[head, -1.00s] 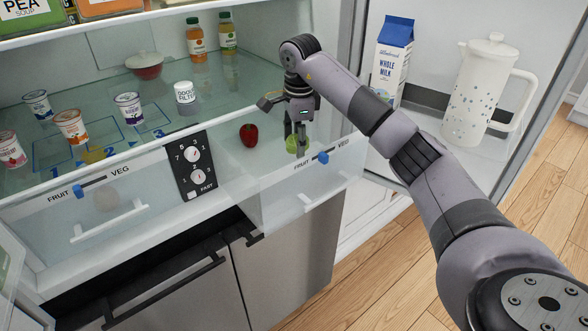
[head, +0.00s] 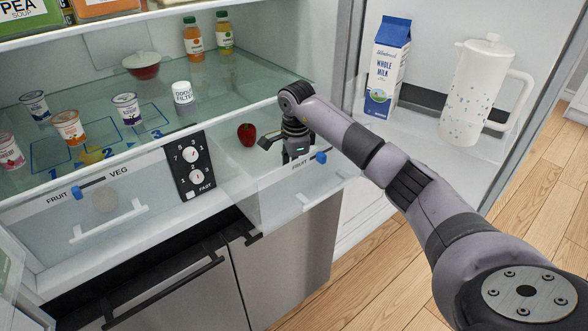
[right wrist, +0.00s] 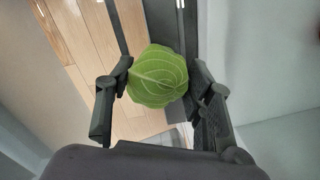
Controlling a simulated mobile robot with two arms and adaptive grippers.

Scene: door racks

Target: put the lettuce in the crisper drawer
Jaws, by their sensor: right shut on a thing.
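The lettuce (right wrist: 158,76) is a round, pale-veined green head between the two fingers of my right gripper in the right wrist view. My right gripper (right wrist: 160,88) is shut on it. In the head view, my right gripper (head: 297,160) points down into the pulled-out right crisper drawer (head: 270,205), behind its clear front. The lettuce cannot be made out in the head view. Whether it touches the drawer floor cannot be told. The drawer's blue slider (head: 321,157) is near its VEG end. My left gripper is not in view.
A red apple-like fruit (head: 247,134) lies behind the open drawer's front, left of my gripper. The left drawer (head: 110,200) is closed. A milk carton (head: 387,68) and white pitcher (head: 482,90) stand in the door rack.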

